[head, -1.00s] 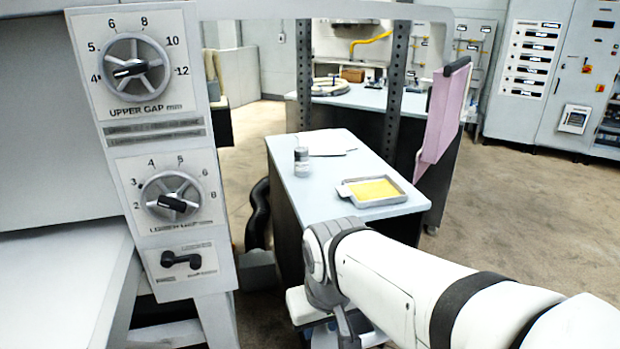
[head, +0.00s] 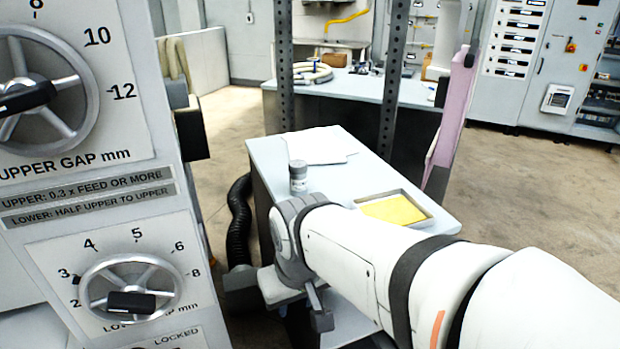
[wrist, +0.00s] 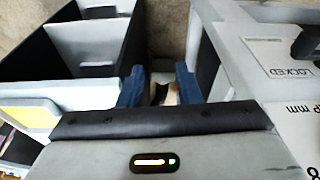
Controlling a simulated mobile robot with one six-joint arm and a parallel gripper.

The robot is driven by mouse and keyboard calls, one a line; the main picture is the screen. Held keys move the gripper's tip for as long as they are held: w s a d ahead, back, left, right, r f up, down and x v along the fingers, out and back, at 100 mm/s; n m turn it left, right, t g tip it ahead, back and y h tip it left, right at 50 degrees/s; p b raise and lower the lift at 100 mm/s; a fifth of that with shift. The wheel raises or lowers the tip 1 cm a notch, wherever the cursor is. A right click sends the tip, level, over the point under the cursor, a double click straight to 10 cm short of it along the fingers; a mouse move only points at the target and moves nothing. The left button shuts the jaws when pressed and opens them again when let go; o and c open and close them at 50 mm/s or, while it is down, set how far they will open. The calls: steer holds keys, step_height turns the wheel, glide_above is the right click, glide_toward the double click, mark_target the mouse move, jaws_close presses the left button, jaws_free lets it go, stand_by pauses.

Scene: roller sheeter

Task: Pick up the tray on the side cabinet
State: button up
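The tray (head: 424,203) is shallow and grey and lies on the side cabinet's light top (head: 268,152), near its front right. A flat yellow sheet (head: 393,209) lies in it. My forearm hides the tray's near left part. A yellow patch with a pale border (wrist: 28,115), apparently the tray, shows at the left edge of the wrist view. My gripper, low in front of the cabinet in the head view, is seen best in the wrist view (wrist: 160,88). Its two blue fingers stand apart with nothing seen held between them. It is apart from the tray.
A small grey jar (head: 298,177) and white paper (head: 318,146) share the cabinet top. The roller machine's dial panel (head: 100,215) stands close on the left. Perforated posts (head: 393,75) and a pink panel (head: 452,110) rise behind. Open floor (head: 540,190) lies to the right.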

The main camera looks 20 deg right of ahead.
steer(key=shift+a, duration=0.15)
steer(key=w+d+f+n+g+h+p, duration=0.1)
steer(key=w+d+n+h, duration=0.3)
steer(key=d, duration=0.5)
steer(key=w+d+f+n+g+h+p, duration=0.1)
steer(key=w+d+n+h, duration=0.4)
steer(key=d, duration=0.5)
steer(key=w+d+f+n+g+h+p, duration=0.1)
steer(key=w+d+f+n+h+p, duration=0.1)
steer(key=w+d+f+n+h, duration=0.2)
steer(key=shift+w+d+f+n+g, duration=0.15)
steer(key=shift+w+d+n, duration=0.15)
steer(key=shift+d+n, duration=0.5)
steer(key=shift+w+d+f+n+g, duration=0.1)
steer(key=shift+w+d+n, duration=0.35)
steer(key=shift+d, duration=0.6)
steer(key=shift+w+d+f+n+g, duration=0.1)
steer(key=shift+w+d+n+g, duration=0.1)
steer(key=shift+d+n, duration=0.65)
steer(key=x, duration=0.2)
steer(key=p+x, duration=0.1)
steer(key=x, duration=0.5)
steer(key=shift+w+d+r+p, duration=0.2)
steer(key=shift+w+r+p, duration=0.15)
steer(key=shift+w+p, duration=0.05)
jaws_close()
steer(key=shift+h, duration=0.3)
